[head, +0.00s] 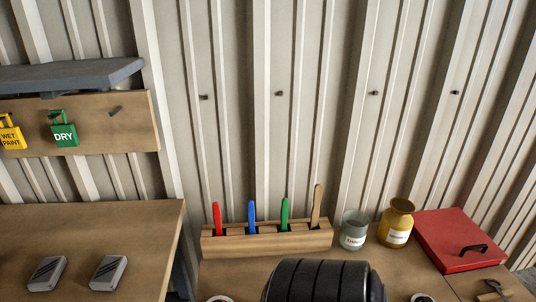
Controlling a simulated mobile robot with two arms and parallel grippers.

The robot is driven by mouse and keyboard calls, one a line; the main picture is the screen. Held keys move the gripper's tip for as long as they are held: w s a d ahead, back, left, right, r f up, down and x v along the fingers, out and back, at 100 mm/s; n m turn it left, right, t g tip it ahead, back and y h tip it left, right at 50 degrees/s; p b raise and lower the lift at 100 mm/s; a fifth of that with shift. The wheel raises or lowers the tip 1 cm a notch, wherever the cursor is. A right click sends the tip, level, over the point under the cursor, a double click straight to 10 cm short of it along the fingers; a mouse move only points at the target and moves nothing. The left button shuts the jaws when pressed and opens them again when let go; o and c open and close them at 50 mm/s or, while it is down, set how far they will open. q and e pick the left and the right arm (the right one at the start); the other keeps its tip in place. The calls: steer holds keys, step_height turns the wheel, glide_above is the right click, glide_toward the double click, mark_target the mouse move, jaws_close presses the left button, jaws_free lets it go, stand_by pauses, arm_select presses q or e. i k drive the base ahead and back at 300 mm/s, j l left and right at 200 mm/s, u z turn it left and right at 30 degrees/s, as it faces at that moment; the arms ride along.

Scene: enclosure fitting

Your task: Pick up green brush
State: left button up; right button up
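The green brush (284,212) stands upright in a wooden holder (240,246) on the table against the corrugated wall. Only its green handle shows; its lower end is hidden in the holder. It stands between a blue-handled brush (251,215) on its left and a wooden-handled one (316,206) on its right. A red-handled brush (217,217) is at the holder's left end. Neither of my grippers is in view.
A glass jar (353,232) and an amber jar (397,224) stand right of the holder, beside a red case (458,238). A bench (70,232) with two grey blocks is at left. The table's front middle is hidden.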

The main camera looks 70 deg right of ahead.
mark_target(284, 210)
steer(key=k+z, duration=0.1)
steer(key=z, duration=0.3)
steer(key=k+z, duration=0.1)
steer(key=z, duration=0.3)
steer(key=k+z, duration=0.15)
steer(key=z, duration=1.25)
